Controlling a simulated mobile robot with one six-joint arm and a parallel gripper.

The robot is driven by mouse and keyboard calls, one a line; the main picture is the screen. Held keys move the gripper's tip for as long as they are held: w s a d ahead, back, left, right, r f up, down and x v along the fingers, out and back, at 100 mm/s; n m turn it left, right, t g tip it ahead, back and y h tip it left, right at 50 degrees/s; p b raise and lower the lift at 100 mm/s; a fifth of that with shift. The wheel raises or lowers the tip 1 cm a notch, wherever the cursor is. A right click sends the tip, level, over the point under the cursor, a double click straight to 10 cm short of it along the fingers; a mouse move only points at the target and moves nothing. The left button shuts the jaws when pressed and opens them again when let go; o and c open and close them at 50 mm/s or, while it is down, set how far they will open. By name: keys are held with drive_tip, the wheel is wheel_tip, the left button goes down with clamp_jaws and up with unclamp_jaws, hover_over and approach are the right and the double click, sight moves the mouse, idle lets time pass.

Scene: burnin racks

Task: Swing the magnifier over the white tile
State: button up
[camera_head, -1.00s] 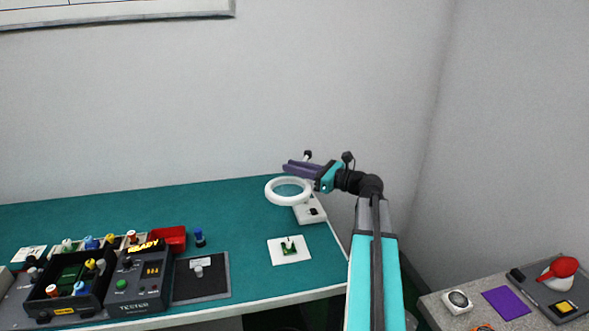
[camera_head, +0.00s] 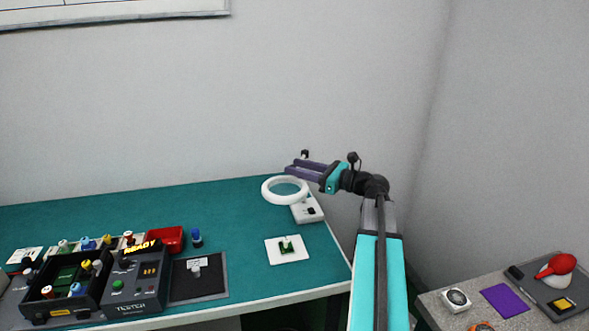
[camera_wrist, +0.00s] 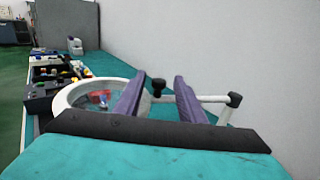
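The magnifier's white ring (camera_head: 266,192) hangs above the teal bench beside its white base (camera_head: 301,216). A black knob (camera_head: 304,154) shows just behind my fingers. The white tile (camera_head: 274,257) lies in front of the magnifier, with a small green board (camera_head: 287,247) on it. The ring is behind and left of the tile, not over it. My gripper (camera_head: 298,169) is above the ring's right side. In the wrist view my gripper (camera_wrist: 158,92) is open, with the knob (camera_wrist: 158,85) showing in the gap beyond the fingers. Contact cannot be told.
A tester (camera_head: 139,284), a dark parts tray (camera_head: 62,311), a red bin (camera_head: 166,238) and a dark mat (camera_head: 199,291) stand at the left. A wall is close behind and right. A separate grey table (camera_head: 520,319) is at lower right. Bench around the tile is clear.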

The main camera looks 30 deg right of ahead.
drive_tip(key=b+v, duration=0.3)
drive_tip(key=v, duration=0.8)
drive_tip(key=shift+s+d, duration=0.15)
drive_tip(key=shift+s, duration=0.15)
drive_tip(key=shift+r, duration=0.1)
